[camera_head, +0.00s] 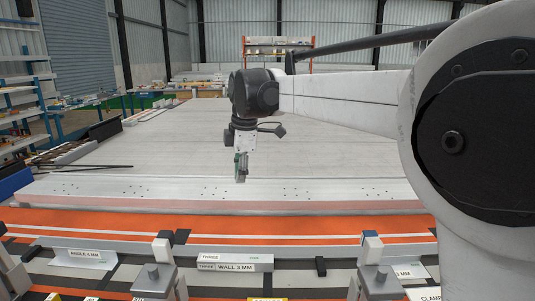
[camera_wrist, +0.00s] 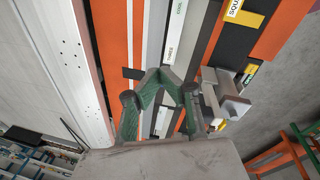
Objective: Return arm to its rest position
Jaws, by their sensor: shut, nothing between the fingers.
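My gripper (camera_head: 241,178) hangs pointing down from the end of my outstretched arm, above the near part of the pale panel table (camera_head: 300,150) in the head view. In the wrist view its green fingers (camera_wrist: 164,73) come together at the tips, and nothing shows between them. It appears clear of the table and holds no part.
An orange strip (camera_head: 330,223) runs along the table's near side. In front of it are a bar labelled "WALL 3 MM" (camera_head: 235,263), a bar labelled "ANGLE" (camera_head: 85,256) and grey clamp blocks (camera_head: 153,281). Blue shelving (camera_head: 22,95) stands at the left. The tabletop's middle is clear.

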